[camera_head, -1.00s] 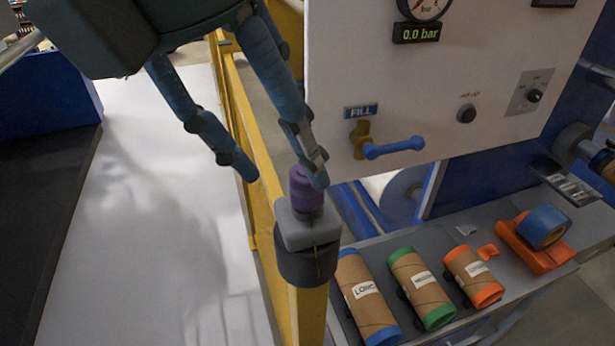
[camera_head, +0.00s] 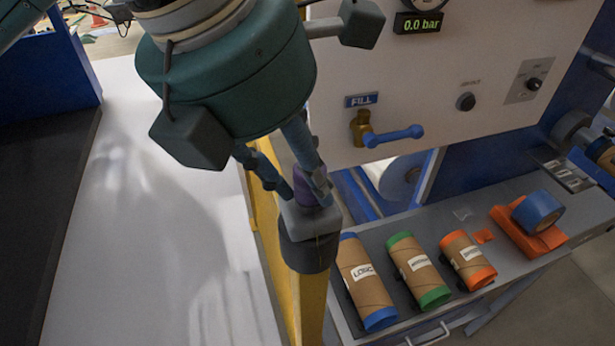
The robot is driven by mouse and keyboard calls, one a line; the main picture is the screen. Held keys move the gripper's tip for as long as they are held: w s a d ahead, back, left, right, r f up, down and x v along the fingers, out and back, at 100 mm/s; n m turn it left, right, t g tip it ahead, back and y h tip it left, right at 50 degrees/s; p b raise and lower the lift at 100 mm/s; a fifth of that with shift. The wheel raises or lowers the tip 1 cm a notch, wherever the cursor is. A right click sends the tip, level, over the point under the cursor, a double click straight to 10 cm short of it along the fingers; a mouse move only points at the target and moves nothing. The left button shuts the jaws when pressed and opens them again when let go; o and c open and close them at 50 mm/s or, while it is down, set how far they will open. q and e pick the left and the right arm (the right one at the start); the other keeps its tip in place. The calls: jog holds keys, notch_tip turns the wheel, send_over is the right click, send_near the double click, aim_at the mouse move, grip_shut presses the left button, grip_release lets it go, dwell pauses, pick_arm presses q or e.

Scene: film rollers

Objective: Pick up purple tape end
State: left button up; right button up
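The purple tape end (camera_head: 303,185) is a small purple piece upright on a grey block (camera_head: 308,222) on top of the yellow post. My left gripper (camera_head: 306,199) points down over it, with one finger on its left and one on its right. The fingertips are close to the purple piece and partly cover it; I cannot tell whether both touch it. The purple piece still stands at the block. My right gripper is not in view.
A white panel (camera_head: 440,80) with a blue-handled valve (camera_head: 392,136) stands just right of the gripper. A grey shelf below holds cardboard rolls with blue (camera_head: 365,284), green (camera_head: 419,270) and orange (camera_head: 467,261) ends, and blue tape (camera_head: 538,211). A pale surface (camera_head: 150,230) lies left.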

pick_arm(q)
jog(key=shift+d+r, duration=0.1)
jog(key=shift+r, duration=0.1)
jog(key=shift+d+r, duration=0.1)
jog(key=shift+r, duration=0.2)
notch_tip(320, 180, up, 10)
jog(key=shift+f+b, duration=0.25)
jog(key=shift+b, duration=0.95)
notch_tip(320, 180, up, 10)
jog(key=shift+f+p, duration=0.15)
jog(key=shift+p, duration=0.2)
